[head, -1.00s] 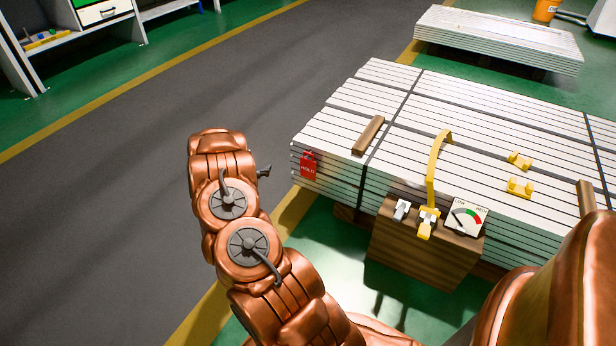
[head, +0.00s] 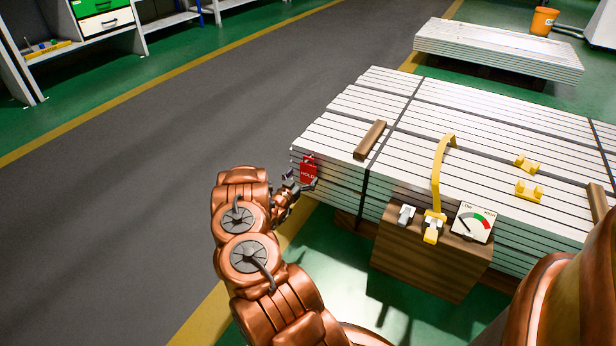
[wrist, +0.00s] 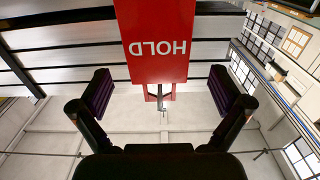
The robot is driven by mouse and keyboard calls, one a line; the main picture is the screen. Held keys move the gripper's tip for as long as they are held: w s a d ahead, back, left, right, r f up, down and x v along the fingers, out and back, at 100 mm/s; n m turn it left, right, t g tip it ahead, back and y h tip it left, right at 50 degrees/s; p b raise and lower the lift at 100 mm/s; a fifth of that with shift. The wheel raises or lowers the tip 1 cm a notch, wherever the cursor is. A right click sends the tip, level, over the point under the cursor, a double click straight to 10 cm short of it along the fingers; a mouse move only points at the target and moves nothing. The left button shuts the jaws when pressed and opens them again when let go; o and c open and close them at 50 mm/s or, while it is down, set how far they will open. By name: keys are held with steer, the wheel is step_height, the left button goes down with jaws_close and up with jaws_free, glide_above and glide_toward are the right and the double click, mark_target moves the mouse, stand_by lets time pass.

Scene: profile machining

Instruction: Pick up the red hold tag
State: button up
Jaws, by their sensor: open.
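The red hold tag (head: 308,173) hangs at the left front corner of the strapped stack of white profiles (head: 345,120). In the wrist view the tag (wrist: 155,45) fills the top middle, its white HOLD lettering upside down. My gripper (wrist: 162,90) is open, with one dark finger on each side of the tag's lower part in the picture and clear gaps to both. In the head view my gripper (head: 300,185) is small and right by the tag, partly hidden by my arm. I cannot tell whether it touches the tag.
A wooden block (head: 370,140) lies on the stack. In front stands a wooden box (head: 425,262) with a gauge (head: 473,222), a yellow strap (head: 438,175) and a grey clip (head: 405,215). Yellow brackets (head: 528,190) sit on the stack. The grey aisle floor (head: 110,210) is clear.

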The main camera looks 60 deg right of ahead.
mark_target(308, 172)
steer(key=shift+d+f+b, duration=0.15)
steer(key=shift+d+b, duration=0.4)
steer(key=shift+d, duration=1.3)
steer(key=c, duration=1)
